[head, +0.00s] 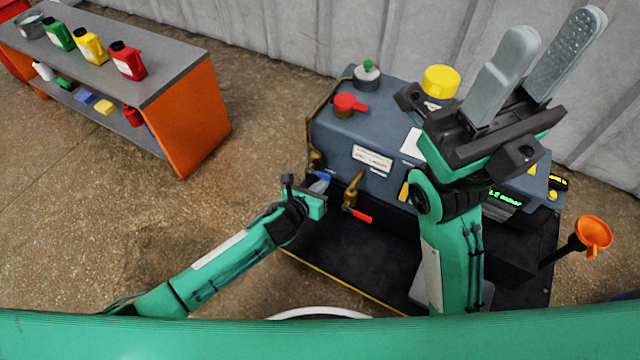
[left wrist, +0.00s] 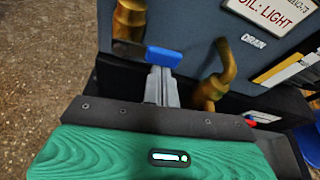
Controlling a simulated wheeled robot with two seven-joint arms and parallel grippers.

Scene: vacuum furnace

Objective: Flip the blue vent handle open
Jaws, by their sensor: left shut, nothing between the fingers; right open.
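The blue vent handle (left wrist: 163,57) sticks out to the right below a brass fitting (left wrist: 130,22) in the left wrist view. In the head view the blue handle (head: 326,176) is a small patch low on the left side of the grey-blue machine (head: 385,150). My left gripper (head: 322,183) is shut and empty, its fingertips right at the handle. In the left wrist view its fingers (left wrist: 161,82) meet just below the blue grip and seem close to or touching it; contact cannot be told. My right gripper (head: 553,38) is open and empty, raised over the machine's right part.
A brass drain pipe (left wrist: 216,75) stands just right of my left fingers; its red handle (head: 360,216) shows in the head view. A red knob (head: 350,103) and yellow cap (head: 440,81) top the machine. An orange funnel (head: 593,234) is at right, a bottle-laden bench (head: 165,75) at left.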

